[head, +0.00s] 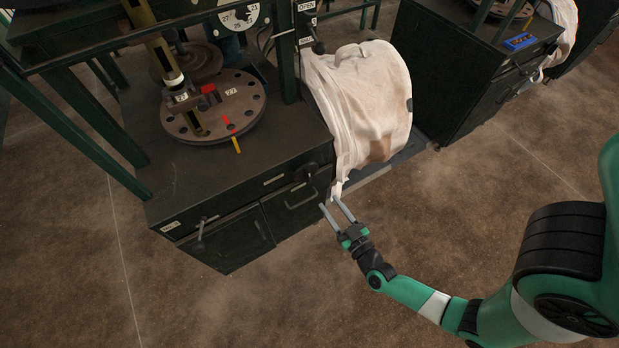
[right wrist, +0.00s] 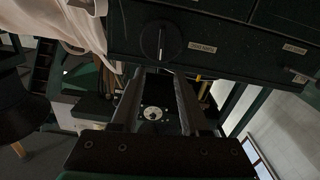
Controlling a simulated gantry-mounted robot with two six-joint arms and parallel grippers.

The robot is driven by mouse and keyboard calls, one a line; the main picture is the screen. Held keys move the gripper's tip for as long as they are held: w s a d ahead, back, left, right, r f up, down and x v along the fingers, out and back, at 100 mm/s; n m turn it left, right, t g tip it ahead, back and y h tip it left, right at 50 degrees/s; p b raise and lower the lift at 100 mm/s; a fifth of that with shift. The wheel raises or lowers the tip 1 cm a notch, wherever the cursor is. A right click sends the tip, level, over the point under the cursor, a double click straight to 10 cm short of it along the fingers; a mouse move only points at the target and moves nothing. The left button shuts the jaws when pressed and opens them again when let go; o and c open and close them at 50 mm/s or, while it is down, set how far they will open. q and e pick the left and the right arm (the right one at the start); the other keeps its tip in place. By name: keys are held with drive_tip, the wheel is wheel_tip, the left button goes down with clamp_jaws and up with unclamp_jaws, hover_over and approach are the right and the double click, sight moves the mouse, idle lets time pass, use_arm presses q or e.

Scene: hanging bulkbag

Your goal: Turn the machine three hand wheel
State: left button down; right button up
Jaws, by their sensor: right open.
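A dark round hand wheel or knob (head: 305,173) sits on the front of the green-black machine (head: 240,181), near its right corner. In the right wrist view the knob (right wrist: 160,40) is at the top, with a pale label beside it. My left gripper is not in view.
A white bulk bag (head: 362,100) hangs at the machine's right side, its lower end close to my right fingertips. A lever (head: 200,235) sticks out from the front left. A round perforated plate (head: 213,107) lies on top. Another machine (head: 455,65) stands behind right. The front floor is clear.

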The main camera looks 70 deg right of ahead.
sight(310, 176)
drive_tip(key=b+x, duration=0.3)
drive_tip(key=x, duration=0.7)
drive_tip(key=shift+a+f, duration=0.1)
drive_tip(key=shift+w+d, duration=0.4)
drive_tip(key=shift+w, duration=0.1)
drive_tip(key=shift+c, duration=0.2)
clamp_jaws()
